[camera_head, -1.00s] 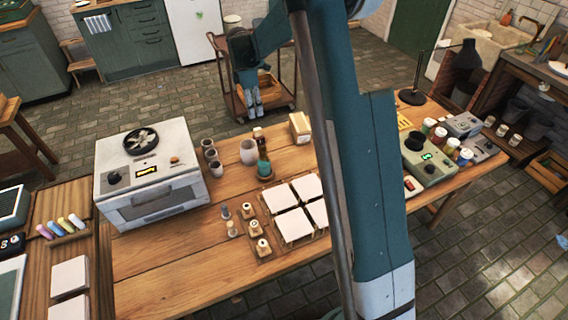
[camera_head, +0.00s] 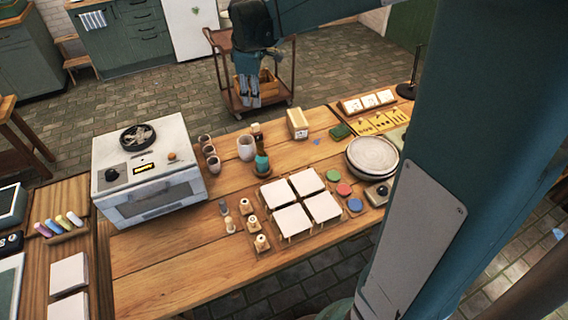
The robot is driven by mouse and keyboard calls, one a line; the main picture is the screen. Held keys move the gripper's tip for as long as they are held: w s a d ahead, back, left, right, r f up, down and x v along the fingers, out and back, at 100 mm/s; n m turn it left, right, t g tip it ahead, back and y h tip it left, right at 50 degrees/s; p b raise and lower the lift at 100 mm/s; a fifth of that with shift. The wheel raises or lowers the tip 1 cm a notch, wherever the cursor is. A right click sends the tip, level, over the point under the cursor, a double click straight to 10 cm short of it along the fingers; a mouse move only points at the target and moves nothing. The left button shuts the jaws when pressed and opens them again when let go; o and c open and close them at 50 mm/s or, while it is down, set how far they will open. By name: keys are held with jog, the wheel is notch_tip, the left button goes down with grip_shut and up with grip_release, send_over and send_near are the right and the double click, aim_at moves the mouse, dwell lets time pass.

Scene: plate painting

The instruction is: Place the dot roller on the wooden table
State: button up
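The wooden table (camera_head: 180,270) fills the middle of the view. Several small cream-and-wood tools that look like rollers or stamps, one of them here (camera_head: 261,243), stand on its front half, left of four white square tiles. I cannot tell which, if any, is the dot roller; their patterns are too small to read. My gripper (camera_head: 249,103) hangs pointing down beyond the table's back edge, in front of the rolling cart. Its fingers look close together, and I cannot see whether anything is between them.
A white kiln-like box (camera_head: 150,180) stands on the table's left. Cups, a pale vase (camera_head: 246,149) and a teal-topped item (camera_head: 262,163) are behind the tiles (camera_head: 293,220). A round plate (camera_head: 372,157) sits at right. My arm covers the right side. The table's front left is bare.

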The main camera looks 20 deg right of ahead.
jog(key=s+a+r+m+t, duration=0.1)
jog(key=s+r+m, duration=0.2)
jog(key=s, duration=0.6)
jog(key=s+a+r+m+t, duration=0.1)
jog(key=s+a+r+m, duration=0.15)
jog(key=s, duration=0.75)
jog(key=s+f+m+t, duration=0.1)
jog(key=s+f+m, duration=0.1)
jog(key=s, duration=0.5)
jog(key=s+a+f+m+t+y, duration=0.1)
jog(key=s+m, duration=0.3)
jog(key=s, duration=0.4)
jog(key=shift+f, duration=0.75)
